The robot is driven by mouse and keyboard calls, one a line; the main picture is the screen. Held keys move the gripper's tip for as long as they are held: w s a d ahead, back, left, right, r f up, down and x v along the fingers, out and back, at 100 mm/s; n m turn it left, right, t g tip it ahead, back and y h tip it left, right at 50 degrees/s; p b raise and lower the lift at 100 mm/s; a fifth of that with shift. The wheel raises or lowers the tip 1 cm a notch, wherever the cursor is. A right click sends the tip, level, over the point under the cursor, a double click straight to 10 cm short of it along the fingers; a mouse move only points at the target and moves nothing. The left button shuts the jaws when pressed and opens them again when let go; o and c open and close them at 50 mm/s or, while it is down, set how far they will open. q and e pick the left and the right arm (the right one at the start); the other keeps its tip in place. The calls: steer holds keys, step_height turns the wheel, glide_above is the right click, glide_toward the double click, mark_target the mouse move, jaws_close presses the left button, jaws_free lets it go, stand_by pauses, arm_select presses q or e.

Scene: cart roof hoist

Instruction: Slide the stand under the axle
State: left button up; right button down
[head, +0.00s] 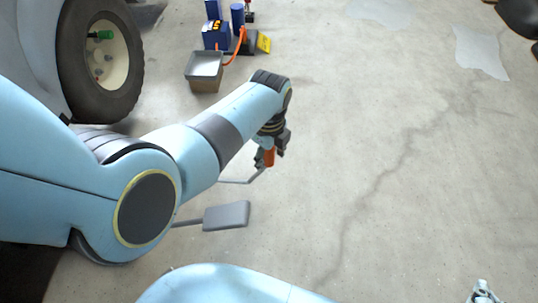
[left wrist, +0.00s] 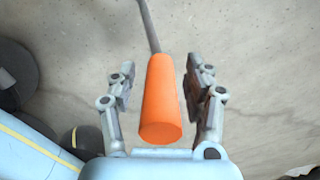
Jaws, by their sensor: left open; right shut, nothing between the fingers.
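An orange handle (left wrist: 162,100) on a thin grey rod (left wrist: 148,25) lies between the two fingers of my left gripper (left wrist: 161,68) in the left wrist view. The gripper is open, with a gap on each side of the handle. In the head view my left gripper (head: 272,148) is at the orange handle (head: 269,158), and the rod (head: 238,182) runs left behind my arm. I cannot see the stand's body or the axle; my left arm hides much of that area. My right gripper (head: 483,291) shows only at the bottom right edge, shut and empty, far from the handle.
A vehicle wheel (head: 100,55) with a dark tyre stands at the upper left. A grey pad (head: 227,215) on a bar lies below my left arm. A grey open box (head: 204,70) and a blue device (head: 216,35) stand at the top.

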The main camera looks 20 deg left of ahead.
arm_select(q)
jaws_close()
stand_by(0.4)
